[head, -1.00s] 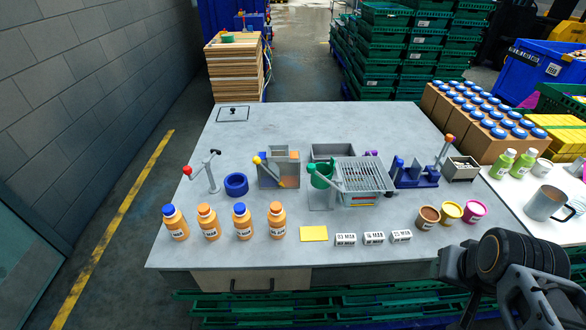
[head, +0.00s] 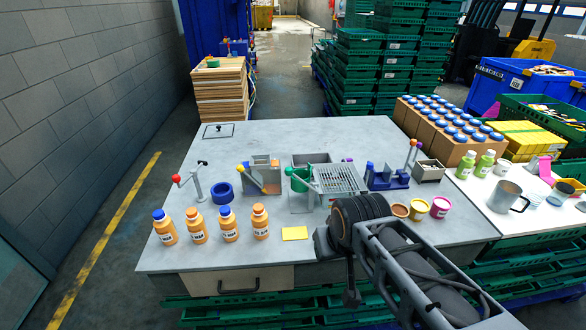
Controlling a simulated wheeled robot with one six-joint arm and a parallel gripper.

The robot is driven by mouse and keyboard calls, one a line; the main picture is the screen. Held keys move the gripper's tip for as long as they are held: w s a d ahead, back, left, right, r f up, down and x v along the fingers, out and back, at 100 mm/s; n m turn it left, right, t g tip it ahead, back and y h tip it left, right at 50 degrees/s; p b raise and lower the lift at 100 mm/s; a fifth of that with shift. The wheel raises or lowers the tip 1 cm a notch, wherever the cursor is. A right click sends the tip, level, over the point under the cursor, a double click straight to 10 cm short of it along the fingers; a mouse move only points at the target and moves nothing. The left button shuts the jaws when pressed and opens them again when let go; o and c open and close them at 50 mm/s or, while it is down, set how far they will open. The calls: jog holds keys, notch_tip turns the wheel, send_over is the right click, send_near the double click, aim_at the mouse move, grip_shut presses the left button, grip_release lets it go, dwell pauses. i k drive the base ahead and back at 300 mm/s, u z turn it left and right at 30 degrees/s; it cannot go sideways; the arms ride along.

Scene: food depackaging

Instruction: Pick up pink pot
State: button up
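The pink pot (head: 440,207) stands upright on the right part of the grey table, at the right end of a short row with a yellow pot (head: 418,210) and a brown pot (head: 400,212). My gripper (head: 350,285) is at the table's front edge, left of and nearer than the pots, and apart from them. My arm's thick dark wrist hides much of it, so its fingers cannot be made out clearly. The pink pot is in plain view, with nothing gripping it.
Orange bottles (head: 197,226) stand at the front left, beside a yellow block (head: 294,233). A grater-like rack (head: 340,179) and a blue fixture (head: 387,177) stand behind my wrist. A white side table with a metal mug (head: 505,197) lies right of the pots.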

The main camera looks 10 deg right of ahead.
aim_at(441, 205)
jog(key=z, duration=3.5)
jog(key=i, duration=1.6)
jog(key=u, duration=3.75)
jog(key=i, duration=0.4)
jog(key=z, duration=0.05)
